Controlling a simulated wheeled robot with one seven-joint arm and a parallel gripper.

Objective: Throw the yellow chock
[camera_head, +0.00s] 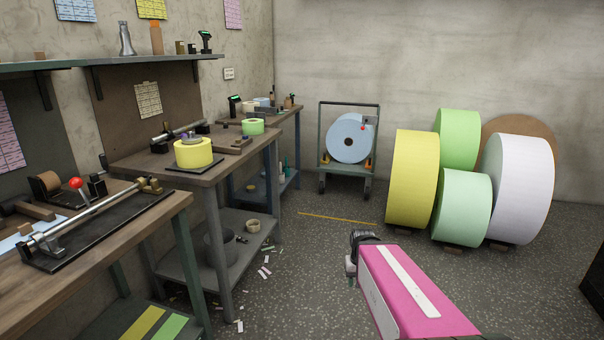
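Small orange-yellow blocks, which look like chocks, sit on the cart (346,173) at the back wall. One block (326,158) is at the left foot of a blue roll (350,138) and another (368,163) is at its right. The blue roll stands upright on the cart between them. My gripper (354,262) is at the end of my pink arm, low in the middle, well in front of the cart and apart from it. Its fingers are small and dark, and I cannot tell whether they are open. I see nothing clearly held.
Large yellow (412,180), green and white rolls stand on the floor at right, with brown blocks beneath. Workbenches (170,160) with tools and a yellow roll (193,153) line the left. A yellow strip (337,219) lies on open floor before the cart. Paper scraps litter the floor.

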